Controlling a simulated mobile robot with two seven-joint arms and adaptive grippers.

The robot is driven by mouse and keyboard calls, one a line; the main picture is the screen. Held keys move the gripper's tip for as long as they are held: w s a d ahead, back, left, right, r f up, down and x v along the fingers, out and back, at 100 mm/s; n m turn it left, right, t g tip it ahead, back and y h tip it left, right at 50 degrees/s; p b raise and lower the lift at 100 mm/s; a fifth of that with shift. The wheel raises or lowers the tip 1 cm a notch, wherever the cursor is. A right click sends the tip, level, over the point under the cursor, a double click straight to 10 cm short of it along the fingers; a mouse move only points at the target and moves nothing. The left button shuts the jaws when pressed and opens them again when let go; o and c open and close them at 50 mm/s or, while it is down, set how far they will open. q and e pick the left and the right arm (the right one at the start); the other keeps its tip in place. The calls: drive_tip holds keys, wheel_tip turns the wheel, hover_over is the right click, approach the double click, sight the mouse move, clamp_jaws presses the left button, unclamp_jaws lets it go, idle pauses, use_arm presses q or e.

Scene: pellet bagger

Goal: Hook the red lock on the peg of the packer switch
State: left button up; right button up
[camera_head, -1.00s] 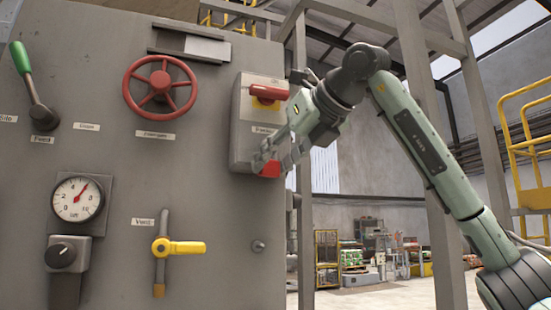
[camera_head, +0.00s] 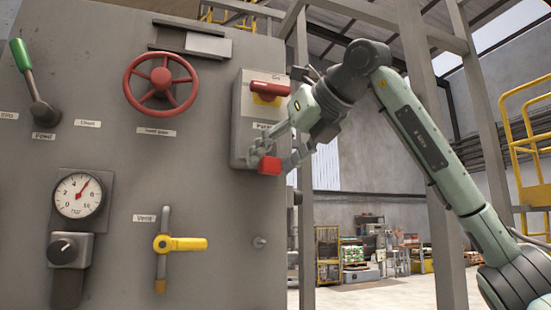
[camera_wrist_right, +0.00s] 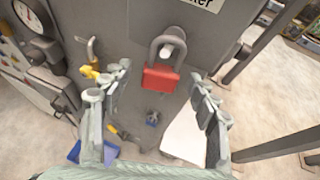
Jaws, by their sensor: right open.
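The red lock (camera_head: 269,165) is at the lower edge of the grey packer switch box (camera_head: 243,125), which has a red handle (camera_head: 269,90) on a yellow plate. In the right wrist view the lock (camera_wrist_right: 161,78) hangs upright with its grey shackle around a pale peg end (camera_wrist_right: 168,50). My right gripper (camera_head: 274,156) is open, with its fingers on either side of the lock. In the right wrist view its fingers (camera_wrist_right: 160,85) stand apart, with gaps between them and the lock. My left gripper is not in view.
The grey panel carries a red handwheel (camera_head: 160,84), a green-handled lever (camera_head: 36,85), a gauge (camera_head: 78,195), a knob (camera_head: 65,250) and a yellow vent valve (camera_head: 180,243). A steel post (camera_head: 425,150) stands to the right, behind my arm.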

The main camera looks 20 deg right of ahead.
drive_tip(key=v, duration=1.2)
drive_tip(key=shift+s, duration=0.1)
